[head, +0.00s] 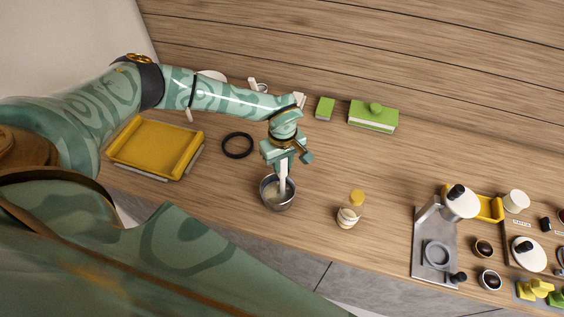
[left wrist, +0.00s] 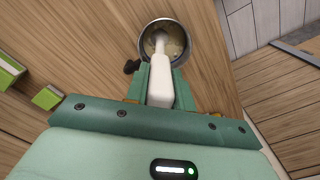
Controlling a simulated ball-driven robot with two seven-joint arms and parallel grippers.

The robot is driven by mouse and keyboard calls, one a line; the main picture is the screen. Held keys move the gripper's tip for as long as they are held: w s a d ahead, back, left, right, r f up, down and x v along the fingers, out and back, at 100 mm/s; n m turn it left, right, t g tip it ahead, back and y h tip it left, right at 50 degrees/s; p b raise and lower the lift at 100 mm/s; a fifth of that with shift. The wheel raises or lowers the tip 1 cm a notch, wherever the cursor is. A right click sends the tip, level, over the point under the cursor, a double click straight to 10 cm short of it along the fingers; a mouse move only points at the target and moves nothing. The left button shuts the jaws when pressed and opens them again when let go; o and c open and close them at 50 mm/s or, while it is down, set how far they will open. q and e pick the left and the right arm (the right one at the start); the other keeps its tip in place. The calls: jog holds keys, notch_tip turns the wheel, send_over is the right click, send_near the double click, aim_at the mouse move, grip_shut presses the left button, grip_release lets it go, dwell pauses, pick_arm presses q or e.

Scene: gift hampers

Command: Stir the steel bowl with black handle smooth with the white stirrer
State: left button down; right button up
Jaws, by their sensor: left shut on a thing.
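The steel bowl (head: 267,199) stands on the wooden counter near its front edge. It also shows in the left wrist view (left wrist: 146,49), with pale contents inside and a dark knob, likely its black handle (left wrist: 131,67), at its side. My left gripper (head: 284,160) is above the bowl, pointing down, shut on the white stirrer (head: 283,180). The stirrer also shows in the left wrist view (left wrist: 160,82); its lower end is inside the bowl, and its tip is hard to make out. My right gripper is not in view.
A yellow tray (head: 148,165) and a black ring (head: 237,157) lie left of the bowl. Green boxes (head: 374,121) are behind. A steel press (head: 433,240) and small cups stand far right. The counter between is clear.

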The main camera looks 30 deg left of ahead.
pick_arm(q)
jog(key=shift+w+a, duration=0.35)
jog(key=shift+w, duration=0.05)
jog(key=shift+a, duration=0.1)
jog(key=shift+w+a, duration=0.1)
jog(key=shift+a, duration=0.35)
jog(key=shift+s+a, duration=0.35)
jog(key=shift+a, duration=0.1)
